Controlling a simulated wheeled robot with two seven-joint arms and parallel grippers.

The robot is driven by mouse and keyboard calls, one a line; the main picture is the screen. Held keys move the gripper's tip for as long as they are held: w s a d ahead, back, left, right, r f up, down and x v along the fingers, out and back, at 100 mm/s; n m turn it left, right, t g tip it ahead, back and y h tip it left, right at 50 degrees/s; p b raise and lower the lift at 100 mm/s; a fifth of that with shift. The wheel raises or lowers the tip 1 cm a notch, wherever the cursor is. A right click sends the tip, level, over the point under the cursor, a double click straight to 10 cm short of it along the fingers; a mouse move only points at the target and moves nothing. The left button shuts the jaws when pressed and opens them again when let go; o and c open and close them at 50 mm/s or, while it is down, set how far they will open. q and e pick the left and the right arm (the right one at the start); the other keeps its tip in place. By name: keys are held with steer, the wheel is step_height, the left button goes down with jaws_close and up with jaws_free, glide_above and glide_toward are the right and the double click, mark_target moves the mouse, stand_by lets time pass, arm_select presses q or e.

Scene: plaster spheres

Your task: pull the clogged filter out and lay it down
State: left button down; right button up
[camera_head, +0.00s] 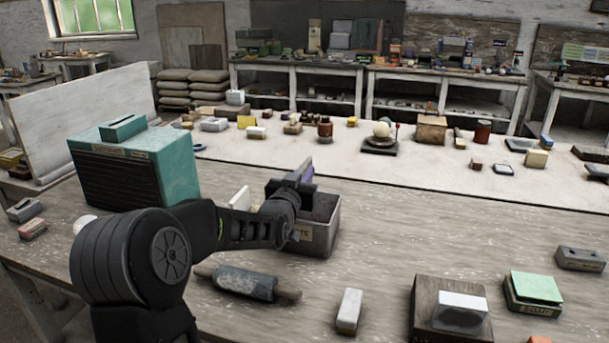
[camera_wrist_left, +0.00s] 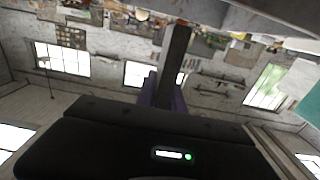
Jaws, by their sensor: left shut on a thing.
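The teal housing (camera_head: 135,165) stands at the left in the head view, with a ribbed front and a raised block on top. My left gripper (camera_head: 303,176) is over the grey bin (camera_head: 318,238), to the right of the housing. In the left wrist view, a dark slab (camera_wrist_left: 175,55), which looks like the clogged filter, stands between the purple fingers (camera_wrist_left: 165,92). The gripper is shut on it. In the head view, the slab is mostly hidden by the gripper, and I cannot tell whether it touches the bin. My right gripper is not in view.
A pale panel (camera_head: 240,198) stands between the housing and the bin. A grey roller (camera_head: 246,282) lies in front. A white-topped brown block (camera_head: 450,312) and a green-topped block (camera_head: 534,290) sit at the front right.

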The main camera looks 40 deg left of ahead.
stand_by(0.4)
arm_select(q)
steer(key=shift+b, duration=0.45)
steer(key=shift+f+b, duration=3.8)
steer(key=shift+b, duration=0.35)
stand_by(0.4)
steer(key=c, duration=1.4)
jaws_free()
steer(key=shift+o, duration=0.2)
steer(key=shift+r, duration=0.15)
steer(key=shift+r+p, duration=0.7)
steer(key=shift+r, duration=1.15)
